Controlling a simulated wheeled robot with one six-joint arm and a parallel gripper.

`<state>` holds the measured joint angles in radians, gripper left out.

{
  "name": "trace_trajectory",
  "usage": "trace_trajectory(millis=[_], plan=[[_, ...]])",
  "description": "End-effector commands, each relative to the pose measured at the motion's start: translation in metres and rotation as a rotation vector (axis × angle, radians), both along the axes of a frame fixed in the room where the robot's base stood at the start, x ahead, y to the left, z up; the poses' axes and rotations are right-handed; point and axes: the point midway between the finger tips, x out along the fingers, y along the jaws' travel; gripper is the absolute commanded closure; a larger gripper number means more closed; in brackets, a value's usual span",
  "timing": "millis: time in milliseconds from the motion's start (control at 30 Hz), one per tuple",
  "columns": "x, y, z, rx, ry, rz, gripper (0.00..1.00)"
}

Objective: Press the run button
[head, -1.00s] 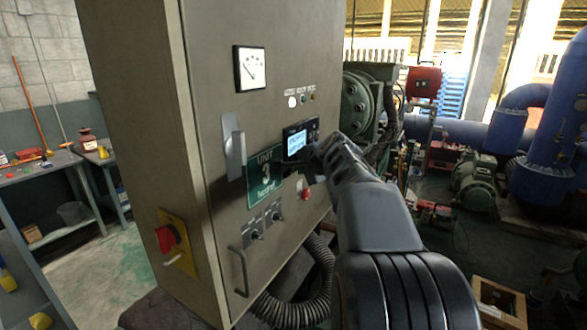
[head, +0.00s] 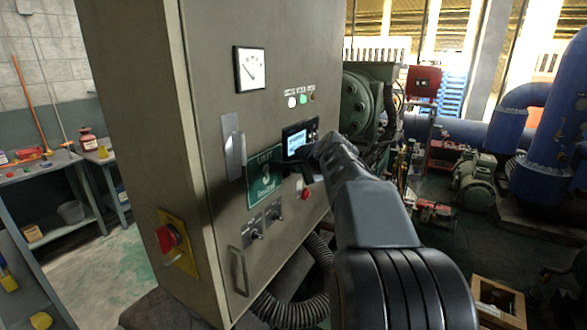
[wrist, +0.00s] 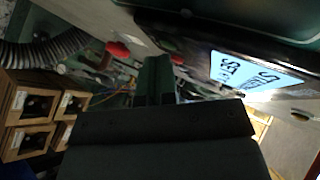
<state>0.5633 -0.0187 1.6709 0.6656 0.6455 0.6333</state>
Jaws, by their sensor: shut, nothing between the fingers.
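The grey control cabinet (head: 215,90) carries a small dark controller (head: 312,130) with a lit blue-white screen (head: 297,144). Small keys show faintly along its right side; I cannot single out the run button among them. My gripper (head: 312,163) is shut and empty at the controller's lower right, and partly hides that corner. I cannot tell whether it touches. In the wrist view my gripper (wrist: 158,80) points forward below the lit screen (wrist: 255,72), whose characters appear rotated.
A red button (head: 306,194) sits below the controller, beside a green unit sign (head: 265,181). Two knobs (head: 257,235), a handle (head: 238,271) and a red rotary switch (head: 166,238) are lower. A corrugated hose (head: 295,311) runs beneath. Pumps and blue pipes (head: 550,130) stand at right.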

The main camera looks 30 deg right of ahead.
Motion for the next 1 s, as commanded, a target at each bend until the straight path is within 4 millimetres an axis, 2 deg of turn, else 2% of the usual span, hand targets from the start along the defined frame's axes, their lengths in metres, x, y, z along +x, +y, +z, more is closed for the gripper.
trace_trajectory(millis=[1000], plan=[[-0.015,-0.008,-0.001,0.0,0.0,0.0,1.0]])
